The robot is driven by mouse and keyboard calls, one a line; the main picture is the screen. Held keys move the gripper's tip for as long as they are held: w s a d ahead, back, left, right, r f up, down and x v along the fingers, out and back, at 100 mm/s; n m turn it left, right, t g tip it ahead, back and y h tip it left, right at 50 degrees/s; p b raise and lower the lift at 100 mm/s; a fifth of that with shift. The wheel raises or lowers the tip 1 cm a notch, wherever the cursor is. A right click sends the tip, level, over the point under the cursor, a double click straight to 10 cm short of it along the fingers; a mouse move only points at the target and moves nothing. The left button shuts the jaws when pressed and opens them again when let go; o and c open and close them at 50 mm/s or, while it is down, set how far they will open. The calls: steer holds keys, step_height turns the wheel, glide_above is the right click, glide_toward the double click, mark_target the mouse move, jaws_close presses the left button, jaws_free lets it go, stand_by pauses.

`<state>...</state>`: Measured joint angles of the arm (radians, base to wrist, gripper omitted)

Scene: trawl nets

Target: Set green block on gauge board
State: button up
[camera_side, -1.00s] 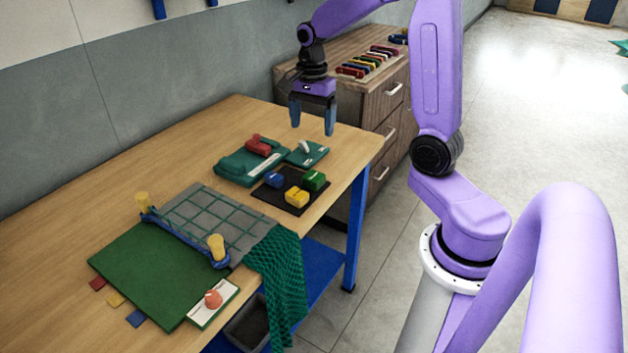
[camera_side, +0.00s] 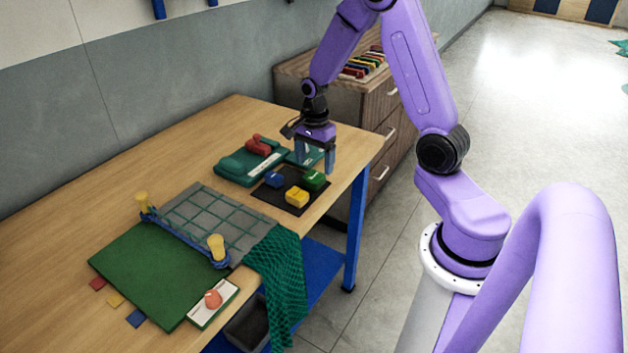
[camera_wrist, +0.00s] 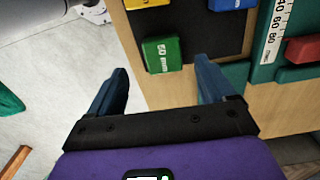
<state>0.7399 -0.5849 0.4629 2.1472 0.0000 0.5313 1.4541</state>
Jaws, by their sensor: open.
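The green block (camera_side: 314,180) sits on the right corner of a black mat (camera_side: 272,201) near the table's right edge. In the wrist view the green block (camera_wrist: 162,54) shows white lettering on its face. My gripper (camera_side: 315,166) is open and empty, above and just behind the block. In the wrist view its fingers (camera_wrist: 161,68) are spread, pointing toward the block and apart from it. The gauge board (camera_side: 232,169), a green board with a white scale, lies behind and left of the mat with a red block (camera_side: 258,145) on it. The scale also shows in the wrist view (camera_wrist: 276,32).
A blue block (camera_side: 274,180) and a yellow block (camera_side: 296,197) share the mat, close to the green one. A small green board (camera_side: 302,157) is partly hidden behind my gripper. A net frame with yellow posts (camera_side: 217,246) stands nearer. The table's left rear is clear.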

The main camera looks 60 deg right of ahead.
mark_target(314, 175)
steer(key=shift+w+d+f, duration=0.1)
steer(key=shift+f, duration=1.25)
steer(key=shift+w+d+f, duration=0.1)
steer(key=shift+f, duration=1.25)
steer(key=c, duration=1.3)
steer(key=shift+o, duration=0.2)
steer(key=shift+r, duration=0.1)
steer(key=shift+r, duration=0.5)
step_height(314, 175, up, 2)
steer(key=shift+r, duration=0.15)
steer(key=s+a+r, duration=0.2)
steer(key=s+r, duration=0.2)
steer(key=s, duration=0.2)
steer(key=s+a+r, duration=0.2)
steer(key=s+r, duration=0.3)
steer(key=s, duration=0.2)
steer(key=shift+a+r, duration=0.25)
steer(key=shift+a, duration=0.05)
